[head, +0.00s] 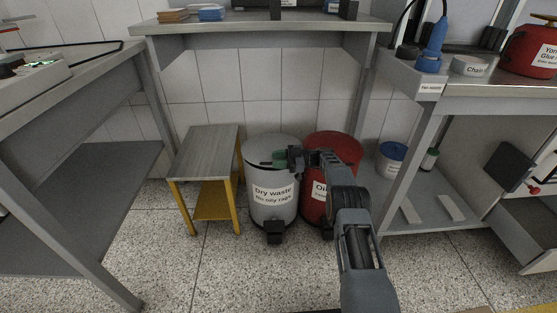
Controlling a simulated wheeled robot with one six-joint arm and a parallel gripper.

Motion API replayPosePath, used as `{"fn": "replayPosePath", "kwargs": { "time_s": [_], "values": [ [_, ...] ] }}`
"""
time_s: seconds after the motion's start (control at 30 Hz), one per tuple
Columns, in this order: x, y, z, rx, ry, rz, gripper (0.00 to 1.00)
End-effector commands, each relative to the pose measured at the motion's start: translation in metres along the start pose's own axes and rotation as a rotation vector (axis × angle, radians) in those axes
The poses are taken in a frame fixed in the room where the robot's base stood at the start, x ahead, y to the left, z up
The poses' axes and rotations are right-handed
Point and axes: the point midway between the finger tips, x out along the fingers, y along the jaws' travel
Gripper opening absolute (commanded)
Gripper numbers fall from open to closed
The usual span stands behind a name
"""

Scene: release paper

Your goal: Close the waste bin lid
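A grey waste bin (272,205) stands on the floor in the middle, labelled "Dry waste No oily rags", with a black pedal at its front foot. Its round grey top (262,145) shows partly; I cannot tell for sure whether the lid is down. A red bin (318,205) with a partly hidden label stands close to its right, largely behind my arm. My gripper (279,160) is over the front of the grey bin's top, pointing left. A small green patch shows by the fingertips; I cannot tell whether it is held, or whether the fingers are open.
A low yellow-legged bench (207,150) stands left of the grey bin. A shelf table (260,28) overhangs behind the bins. Metal workbenches flank both sides; the right one (480,90) has a blue-white tub (391,160) below it. The speckled floor in front is clear.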

Motion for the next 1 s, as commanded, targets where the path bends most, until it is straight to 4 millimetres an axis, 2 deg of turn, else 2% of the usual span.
{"fn": "replayPosePath", "kwargs": {
  "time_s": [0.1,0.47,0.57,0.7,0.87,1.0],
  "values": [
    [0.001,0.001,-0.001,-0.003,-0.001,0.003,0.38],
    [-0.001,0.002,-0.004,-0.005,-0.001,0.002,0.38],
    [-0.001,0.004,-0.014,-0.005,-0.001,0.002,0.38],
    [0.0,0.009,-0.039,-0.006,-0.001,0.003,0.38],
    [-0.002,-0.002,-0.057,-0.002,-0.001,0.003,0.38],
    [-0.004,-0.014,-0.078,-0.002,-0.001,0.002,0.38]
  ]
}}
